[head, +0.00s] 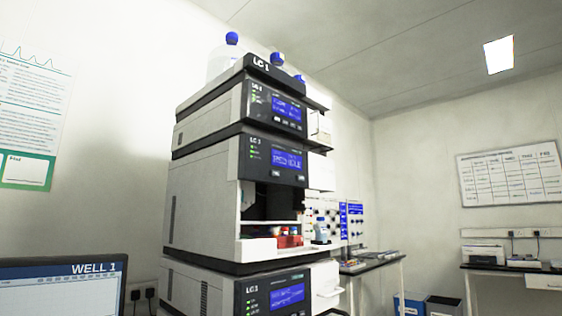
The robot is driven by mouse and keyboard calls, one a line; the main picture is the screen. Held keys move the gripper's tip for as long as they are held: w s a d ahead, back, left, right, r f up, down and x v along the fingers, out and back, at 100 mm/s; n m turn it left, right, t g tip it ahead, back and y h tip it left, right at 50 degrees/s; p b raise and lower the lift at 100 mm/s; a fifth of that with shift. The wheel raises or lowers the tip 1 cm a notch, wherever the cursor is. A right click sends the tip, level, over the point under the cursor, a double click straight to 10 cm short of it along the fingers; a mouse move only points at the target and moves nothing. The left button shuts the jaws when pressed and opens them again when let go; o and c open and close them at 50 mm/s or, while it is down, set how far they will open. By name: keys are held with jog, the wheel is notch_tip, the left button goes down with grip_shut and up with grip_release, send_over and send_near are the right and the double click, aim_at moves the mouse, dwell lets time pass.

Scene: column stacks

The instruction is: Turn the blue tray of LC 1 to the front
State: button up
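The LC 1 stack (209,207) stands in the middle as a tall column of grey and dark modules, labelled "LC 1" on its top unit. Its middle module has an open sample compartment (269,206) with a dark interior and a pale floor. Inside at the lower right, a small red tray or rack (289,241) shows, with small coloured items on and around it. A blue tray cannot be made out clearly at this size; the dark interior hides the back. My gripper is not in view.
Bottles with blue caps (231,38) stand on the stack. A monitor (65,287) reading "WELL 1" is at lower left. Behind at right are a bench (371,264), a blue bin (411,304) and a desk (510,270). Floor space is mostly out of view.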

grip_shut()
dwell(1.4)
